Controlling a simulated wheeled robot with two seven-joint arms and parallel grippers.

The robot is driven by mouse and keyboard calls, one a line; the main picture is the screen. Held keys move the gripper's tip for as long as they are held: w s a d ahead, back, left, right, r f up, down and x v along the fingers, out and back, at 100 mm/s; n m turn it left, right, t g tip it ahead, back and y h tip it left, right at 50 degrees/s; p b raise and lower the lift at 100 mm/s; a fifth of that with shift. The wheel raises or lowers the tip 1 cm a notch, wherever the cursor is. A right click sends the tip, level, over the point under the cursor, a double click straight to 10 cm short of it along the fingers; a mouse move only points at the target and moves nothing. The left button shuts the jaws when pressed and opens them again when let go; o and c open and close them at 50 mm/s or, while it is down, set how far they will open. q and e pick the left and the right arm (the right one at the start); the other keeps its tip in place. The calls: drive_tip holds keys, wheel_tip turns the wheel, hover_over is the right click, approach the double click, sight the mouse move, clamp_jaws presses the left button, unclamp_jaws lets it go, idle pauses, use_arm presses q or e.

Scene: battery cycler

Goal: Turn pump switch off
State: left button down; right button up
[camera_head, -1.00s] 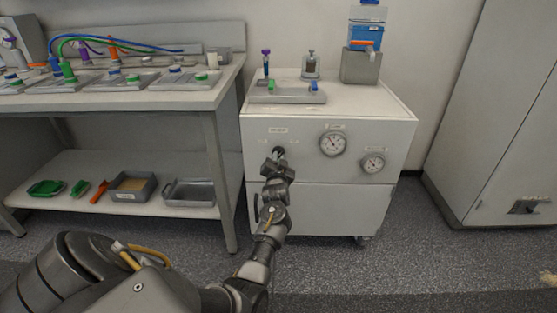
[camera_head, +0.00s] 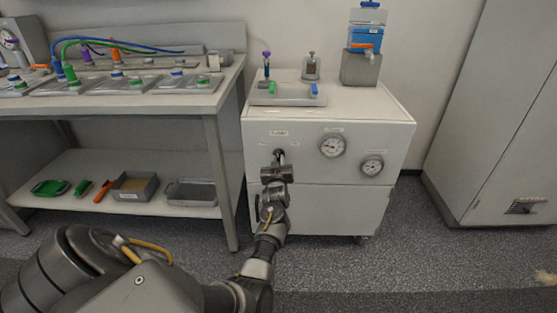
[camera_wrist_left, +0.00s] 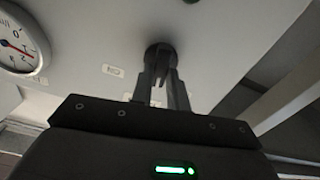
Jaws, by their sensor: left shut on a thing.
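The pump switch is a dark round knob on the front panel of the white cabinet (camera_head: 340,205). In the head view it is mostly covered by my left gripper (camera_head: 279,160), whose arm comes in from the left. In the left wrist view the dark switch (camera_wrist_left: 160,52) sits between the tips of my left gripper (camera_wrist_left: 161,68), which is shut on it. The switch's exact pointing is hidden by the fingers. Small labels (camera_wrist_left: 113,71) are on the panel beside it, too small to read. My right gripper is not in view.
Two round gauges, a larger one (camera_head: 332,146) and a smaller one (camera_head: 372,166), are right of the switch. A grey tray (camera_head: 290,99) and a grey block with a blue container (camera_head: 366,36) stand on the cabinet. A workbench (camera_head: 213,98) is at left.

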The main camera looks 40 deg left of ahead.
use_arm(q)
drive_tip(key=shift+s+f+n+p, duration=0.1)
drive_tip(key=shift+n+p, duration=0.25)
drive_tip(key=shift+n, duration=1.65)
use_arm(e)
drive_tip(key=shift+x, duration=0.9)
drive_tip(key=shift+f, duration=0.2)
use_arm(q)
drive_tip(key=c, duration=1.4)
unclamp_jaws()
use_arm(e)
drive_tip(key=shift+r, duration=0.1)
use_arm(q)
drive_tip(key=shift+o, duration=0.2)
